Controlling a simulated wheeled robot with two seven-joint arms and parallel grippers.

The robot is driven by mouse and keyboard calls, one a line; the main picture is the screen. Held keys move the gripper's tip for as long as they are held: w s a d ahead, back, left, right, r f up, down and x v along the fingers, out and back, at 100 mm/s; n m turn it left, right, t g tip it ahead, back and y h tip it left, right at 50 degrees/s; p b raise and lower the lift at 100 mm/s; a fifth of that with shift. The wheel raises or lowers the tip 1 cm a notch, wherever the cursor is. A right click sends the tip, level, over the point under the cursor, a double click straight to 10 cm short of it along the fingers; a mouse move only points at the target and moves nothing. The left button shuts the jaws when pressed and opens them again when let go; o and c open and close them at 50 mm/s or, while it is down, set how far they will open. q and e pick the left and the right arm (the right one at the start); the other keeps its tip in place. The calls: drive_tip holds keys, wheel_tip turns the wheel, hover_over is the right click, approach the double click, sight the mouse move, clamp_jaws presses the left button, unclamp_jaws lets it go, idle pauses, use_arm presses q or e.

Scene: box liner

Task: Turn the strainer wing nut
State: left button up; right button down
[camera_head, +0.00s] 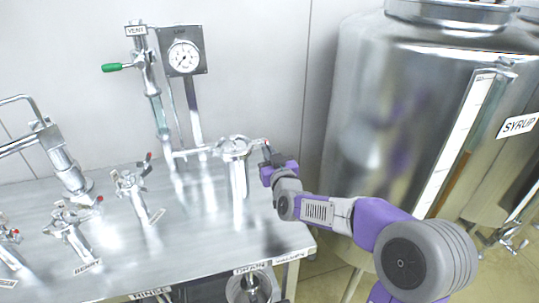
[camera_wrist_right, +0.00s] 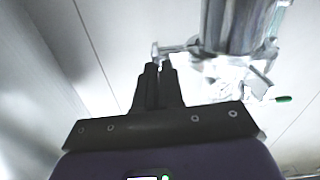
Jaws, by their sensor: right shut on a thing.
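The strainer (camera_head: 238,172) is a shiny upright metal cylinder with a lobed top, near the right end of the steel bench. A small metal wing nut arm with a red tip (camera_head: 266,141) sticks out at its top right. My right gripper (camera_head: 266,150) reaches it from the right, with its fingertips at this tip. In the right wrist view, the dark fingers (camera_wrist_right: 159,68) are close together on a small metal end (camera_wrist_right: 155,50) beside the bright strainer body (camera_wrist_right: 235,25). The fingers hide part of the wing nut. My left gripper is out of view.
Several valves with red-tipped handles, such as one valve (camera_head: 133,185), stand on the bench (camera_head: 190,245) at left. A gauge (camera_head: 184,57) and a green-handled vent valve (camera_head: 115,67) are behind. A large steel tank (camera_head: 365,110) stands close at right.

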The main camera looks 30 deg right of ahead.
idle(0.3)
drive_tip(key=c, duration=1.3)
unclamp_jaws()
drive_tip(key=shift+o, duration=0.2)
drive_tip(key=v, duration=0.7)
drive_tip(key=shift+s+p, duration=0.3)
drive_tip(key=shift+p, duration=0.15)
